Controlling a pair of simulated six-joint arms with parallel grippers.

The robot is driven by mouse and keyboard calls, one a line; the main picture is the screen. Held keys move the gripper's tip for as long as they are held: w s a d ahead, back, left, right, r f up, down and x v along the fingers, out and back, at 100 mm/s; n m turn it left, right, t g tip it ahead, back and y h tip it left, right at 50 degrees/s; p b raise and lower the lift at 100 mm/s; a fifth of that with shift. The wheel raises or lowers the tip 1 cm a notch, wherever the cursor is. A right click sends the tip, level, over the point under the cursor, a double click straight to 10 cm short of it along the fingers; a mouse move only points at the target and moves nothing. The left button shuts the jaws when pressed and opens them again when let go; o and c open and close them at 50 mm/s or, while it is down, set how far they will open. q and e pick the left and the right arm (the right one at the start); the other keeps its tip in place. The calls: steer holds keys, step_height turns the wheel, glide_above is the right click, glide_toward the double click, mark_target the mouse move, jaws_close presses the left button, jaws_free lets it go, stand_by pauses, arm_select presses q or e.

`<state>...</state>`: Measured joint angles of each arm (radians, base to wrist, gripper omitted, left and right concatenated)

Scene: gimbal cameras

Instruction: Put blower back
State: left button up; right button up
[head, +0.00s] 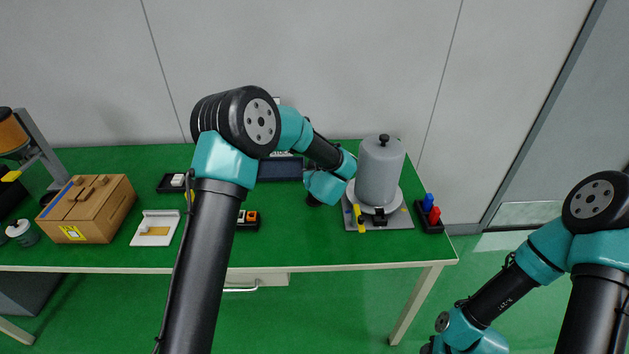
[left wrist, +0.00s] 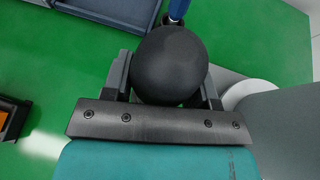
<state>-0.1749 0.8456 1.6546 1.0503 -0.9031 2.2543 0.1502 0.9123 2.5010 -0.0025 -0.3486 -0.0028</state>
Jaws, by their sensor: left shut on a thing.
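The blower shows in the left wrist view as a round black bulb (left wrist: 170,62), with a blue part (left wrist: 178,10) just beyond it. My left gripper (left wrist: 167,88) is shut around the bulb, one finger on each side. In the head view my left arm reaches over the table, and a small dark shape (head: 313,201) shows below its teal wrist, left of the grey cylinder. I cannot tell there whether this is gripper or bulb. My right arm is at the lower right, off the table, and its gripper is out of the picture.
A grey cylinder (head: 380,170) stands on a grey base plate (head: 400,219). A black holder (head: 431,226) has blue and red items. A dark blue tray (head: 280,169) lies behind my left arm. The front right is clear.

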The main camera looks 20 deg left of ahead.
arm_select(q)
steer(key=shift+f, duration=1.4)
steer(key=shift+f, duration=0.1)
steer(key=o, duration=0.8)
steer(key=shift+o, duration=0.2)
steer(key=v, duration=1.2)
steer(key=shift+d, duration=0.1)
